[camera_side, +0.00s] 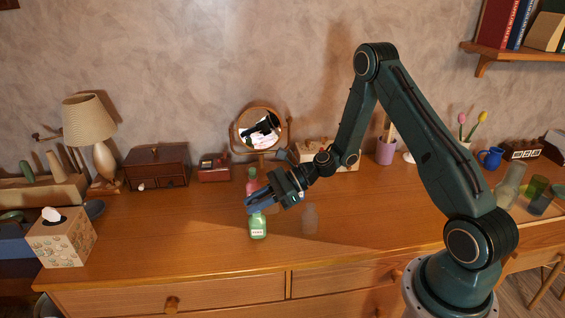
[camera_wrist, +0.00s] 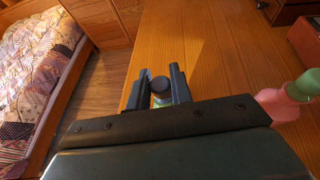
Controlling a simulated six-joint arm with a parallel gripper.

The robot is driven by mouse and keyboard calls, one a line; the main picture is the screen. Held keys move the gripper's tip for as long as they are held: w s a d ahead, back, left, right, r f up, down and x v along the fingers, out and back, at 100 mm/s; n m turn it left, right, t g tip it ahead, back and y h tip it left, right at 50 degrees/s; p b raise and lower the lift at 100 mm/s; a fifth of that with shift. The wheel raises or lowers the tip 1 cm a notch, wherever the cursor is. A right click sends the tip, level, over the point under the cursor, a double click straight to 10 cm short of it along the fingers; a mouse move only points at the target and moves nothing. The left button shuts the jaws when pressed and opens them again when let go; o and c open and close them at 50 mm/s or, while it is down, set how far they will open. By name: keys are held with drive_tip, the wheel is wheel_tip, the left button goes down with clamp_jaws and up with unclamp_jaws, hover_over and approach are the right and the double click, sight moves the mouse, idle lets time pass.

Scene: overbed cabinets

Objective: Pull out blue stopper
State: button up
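A green bottle (camera_side: 258,226) with a white label stands upright on the wooden dresser, near its front edge in the side view. My gripper (camera_side: 257,201) is at the top of this bottle and hides most of its neck there. In the wrist view, the dark blue stopper (camera_wrist: 160,85) sits on top of the green bottle (camera_wrist: 161,102). It lies between the two fingers of my gripper (camera_wrist: 161,78). The fingers are apart on either side of the stopper, with small gaps visible. I cannot tell whether either finger touches it.
A round mirror (camera_side: 244,131) stands behind.

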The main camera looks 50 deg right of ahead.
clamp_jaws()
drive_tip(key=shift+r, duration=0.1)
wheel_tip(320, 180, up, 20)
idle(0.8)
idle(0.5)
